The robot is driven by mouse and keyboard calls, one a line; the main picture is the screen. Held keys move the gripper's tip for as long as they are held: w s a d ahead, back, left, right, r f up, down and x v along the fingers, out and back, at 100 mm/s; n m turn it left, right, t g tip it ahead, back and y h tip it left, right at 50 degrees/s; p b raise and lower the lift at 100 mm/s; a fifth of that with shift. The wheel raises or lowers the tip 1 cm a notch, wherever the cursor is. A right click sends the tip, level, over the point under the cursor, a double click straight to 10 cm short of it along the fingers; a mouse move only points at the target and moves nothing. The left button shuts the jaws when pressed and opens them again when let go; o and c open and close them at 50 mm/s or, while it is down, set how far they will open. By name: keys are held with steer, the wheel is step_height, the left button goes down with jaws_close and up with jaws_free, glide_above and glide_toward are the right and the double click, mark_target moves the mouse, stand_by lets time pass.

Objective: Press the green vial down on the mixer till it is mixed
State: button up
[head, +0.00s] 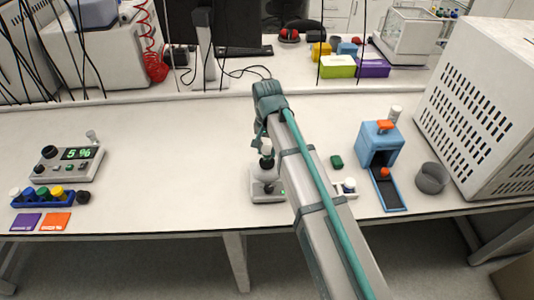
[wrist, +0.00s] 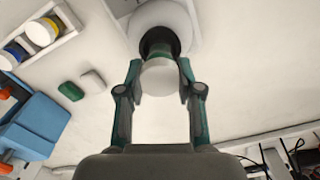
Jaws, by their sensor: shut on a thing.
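The mixer (head: 267,186) is a small pale device on the bench, partly hidden behind my arm. In the wrist view its round white body (wrist: 178,17) is at the top. My gripper (wrist: 160,70) is shut on the green vial (wrist: 157,48), whose white cap (wrist: 160,78) faces the wrist camera. The vial is upright, with its lower end at the dark centre of the mixer. In the head view my gripper (head: 262,142) is directly above the mixer, and the white cap shows between the fingers. I cannot tell how firmly the vial presses down.
Right of my arm are a small green block (head: 336,161), a white vial rack (head: 346,188), a blue machine (head: 381,140) and a grey cup (head: 431,178). At left are a display box reading 5 % (head: 68,163) and a blue rack (head: 43,201). The bench between is clear.

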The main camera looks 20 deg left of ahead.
mark_target(267, 148)
steer(key=shift+f+b, duration=0.3)
steer(key=shift+f, duration=0.55)
stand_by(0.3)
steer(key=shift+r, duration=0.15)
stand_by(1.5)
steer(key=shift+r+p, duration=2.3)
steer(key=shift+r, duration=1.1)
